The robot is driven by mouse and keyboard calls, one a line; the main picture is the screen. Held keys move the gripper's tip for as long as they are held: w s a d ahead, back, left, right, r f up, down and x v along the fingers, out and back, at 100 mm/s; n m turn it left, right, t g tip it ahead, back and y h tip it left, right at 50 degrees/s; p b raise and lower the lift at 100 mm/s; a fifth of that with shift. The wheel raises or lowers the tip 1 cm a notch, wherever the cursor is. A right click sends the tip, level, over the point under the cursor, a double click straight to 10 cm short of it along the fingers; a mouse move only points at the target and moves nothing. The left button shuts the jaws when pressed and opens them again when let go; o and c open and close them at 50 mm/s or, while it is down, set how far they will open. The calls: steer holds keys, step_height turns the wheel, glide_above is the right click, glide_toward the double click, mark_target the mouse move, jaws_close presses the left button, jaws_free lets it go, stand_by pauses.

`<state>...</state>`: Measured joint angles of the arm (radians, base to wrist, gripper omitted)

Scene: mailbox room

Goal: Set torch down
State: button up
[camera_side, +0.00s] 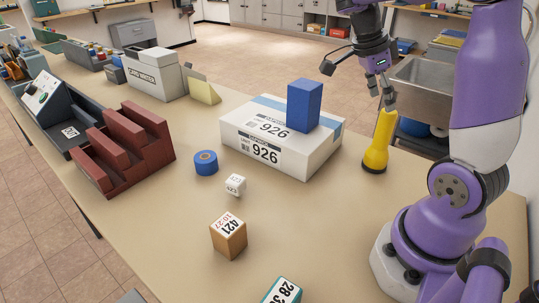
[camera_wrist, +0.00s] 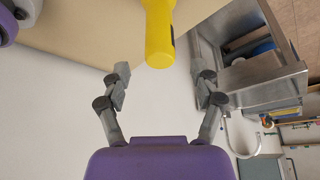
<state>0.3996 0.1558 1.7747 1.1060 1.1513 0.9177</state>
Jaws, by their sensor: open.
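The yellow torch (camera_side: 378,142) stands upright on the table, its wide dark end down, near the table's right edge. In the wrist view the torch (camera_wrist: 158,32) shows at the top centre, just beyond the gap between the fingertips. My gripper (camera_side: 388,101) is at the torch's upper end in the side view. In the wrist view my gripper (camera_wrist: 164,76) is open, with its two fingers spread wide and nothing between them. The torch stands apart from both fingers there.
A white box (camera_side: 272,145) labelled 926 with a blue block (camera_side: 305,105) on top stands left of the torch. A metal sink (camera_side: 420,85) is behind. Table front of the torch is clear.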

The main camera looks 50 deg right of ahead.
steer(key=w+a+r+n+t+h, duration=0.1)
steer(key=w+a+r+n+t, duration=0.2)
steer(key=n, duration=0.4)
steer(key=a+f+n+t+y, duration=0.1)
steer(key=a+n+t+y, duration=0.1)
steer(key=a+n, duration=0.6)
steer(key=a+f+n+t+y, duration=0.1)
steer(key=a+n+t+y, duration=0.1)
steer(key=a+n, duration=0.7)
steer(key=s+n+t, duration=0.1)
steer(key=n, duration=0.2)
steer(key=shift+a+f+t, duration=0.25)
steer(key=shift+f+t, duration=0.05)
steer(key=shift+t, duration=0.1)
